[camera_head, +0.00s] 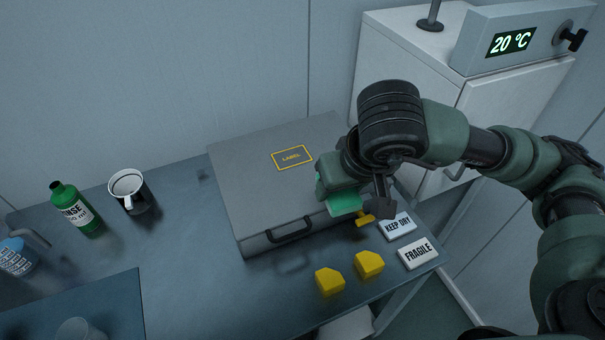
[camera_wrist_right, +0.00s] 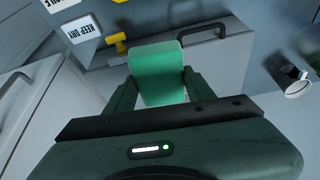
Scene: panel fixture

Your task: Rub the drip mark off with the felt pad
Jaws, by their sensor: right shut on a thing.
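My right gripper (camera_head: 338,190) is shut on a green felt pad (camera_head: 344,205) above the front right part of a grey case (camera_head: 260,195). In the right wrist view the pad (camera_wrist_right: 157,70) sits between the two fingers of the gripper (camera_wrist_right: 157,92). The case lies closed on the bench, with a yellow-framed label on its lid and a dark handle in front. I cannot make out a drip mark for certain; my right arm and gripper hide part of the case. My left gripper is not in view.
Two yellow blocks (camera_head: 330,281), a KEEP DRY sign (camera_head: 397,226) and a FRAGILE sign (camera_head: 418,252) lie right of the case's front. A mug (camera_head: 143,205) and green bottle (camera_head: 76,210) stand at left. A white cabinet (camera_head: 405,70) stands behind right.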

